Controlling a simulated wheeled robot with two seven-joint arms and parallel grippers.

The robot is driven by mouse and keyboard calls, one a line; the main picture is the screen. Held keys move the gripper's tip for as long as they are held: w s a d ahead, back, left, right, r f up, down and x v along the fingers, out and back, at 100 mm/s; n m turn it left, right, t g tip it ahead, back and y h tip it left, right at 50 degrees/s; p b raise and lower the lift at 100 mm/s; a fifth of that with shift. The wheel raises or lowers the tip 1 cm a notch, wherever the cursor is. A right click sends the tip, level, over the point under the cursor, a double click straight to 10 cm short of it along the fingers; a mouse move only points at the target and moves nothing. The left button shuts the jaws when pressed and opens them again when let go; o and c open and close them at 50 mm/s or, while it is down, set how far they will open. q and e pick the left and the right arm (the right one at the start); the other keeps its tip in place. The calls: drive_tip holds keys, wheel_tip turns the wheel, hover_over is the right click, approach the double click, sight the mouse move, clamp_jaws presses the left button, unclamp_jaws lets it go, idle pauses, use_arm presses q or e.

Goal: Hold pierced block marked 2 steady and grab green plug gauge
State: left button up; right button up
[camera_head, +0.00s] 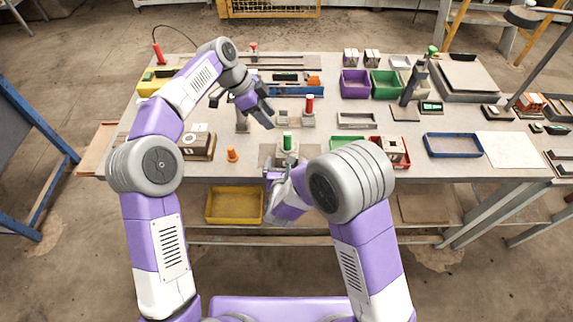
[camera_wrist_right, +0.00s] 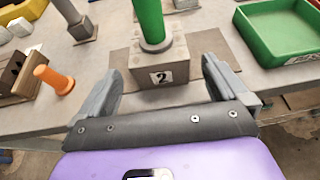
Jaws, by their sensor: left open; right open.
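The pierced block marked 2 (camera_wrist_right: 162,72) is grey, with its number plate facing my right wrist camera. The green plug gauge (camera_wrist_right: 149,18) stands upright in its top; in the head view the gauge (camera_head: 288,141) shows near the table's front edge. My right gripper (camera_wrist_right: 160,92) is open, its fingers pointing at the block, one to each side, just short of it. In the head view my right arm partly hides the block. My left gripper (camera_head: 264,117) is open and empty above the table, behind and left of the green gauge, apart from it.
An orange plug (camera_head: 232,155) stands left of the block, with a brown box (camera_head: 197,146) further left. A red-topped gauge (camera_head: 309,104) stands behind right. A green bin (camera_head: 386,83) and a purple bin (camera_head: 354,82) are at the back. A blue tray (camera_head: 453,146) lies right.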

sight(287, 152)
drive_tip(key=x, duration=0.7)
drive_tip(key=shift+w+f, duration=0.1)
drive_tip(key=shift+w, duration=0.1)
drive_tip(key=shift+c, duration=0.2)
drive_tip(key=c, duration=1.1)
use_arm(q)
drive_tip(key=shift+c, duration=0.2)
use_arm(e)
drive_tip(key=shift+c, duration=0.2)
